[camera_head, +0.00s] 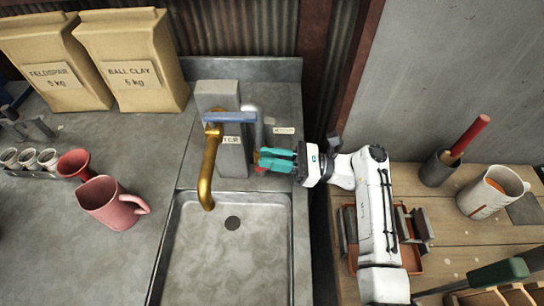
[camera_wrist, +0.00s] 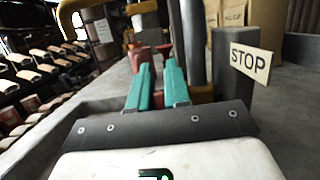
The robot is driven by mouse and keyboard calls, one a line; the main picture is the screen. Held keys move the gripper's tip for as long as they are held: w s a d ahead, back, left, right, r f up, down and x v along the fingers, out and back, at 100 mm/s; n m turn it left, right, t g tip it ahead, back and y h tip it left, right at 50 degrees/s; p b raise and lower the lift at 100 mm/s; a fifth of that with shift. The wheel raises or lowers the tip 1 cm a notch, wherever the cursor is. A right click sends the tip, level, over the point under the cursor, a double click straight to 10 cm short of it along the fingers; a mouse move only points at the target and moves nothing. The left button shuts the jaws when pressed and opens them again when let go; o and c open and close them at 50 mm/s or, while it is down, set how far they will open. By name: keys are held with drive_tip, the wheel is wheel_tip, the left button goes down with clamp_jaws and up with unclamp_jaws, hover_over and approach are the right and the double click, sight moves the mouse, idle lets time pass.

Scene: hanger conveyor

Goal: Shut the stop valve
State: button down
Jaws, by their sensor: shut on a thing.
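The stop valve's red part (camera_head: 262,169) shows low beside the grey upright pipe (camera_head: 257,120), right of the grey tap column. In the wrist view the fingers (camera_wrist: 158,72) point forward with a narrow gap. The handle's angle is hard to tell.
A brass spout (camera_head: 209,165) hangs over the sink (camera_head: 166,245). A pink jug (camera_head: 109,203) and red funnel (camera_head: 74,164) stand left. A wooden bench (camera_head: 450,225) with tools and a pitcher is right.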

drive_tip(key=c, duration=1.4)
unclamp_jaws()
drive_tip(key=shift+c, duration=0.2)
drive_tip(key=shift+r, duration=0.1)
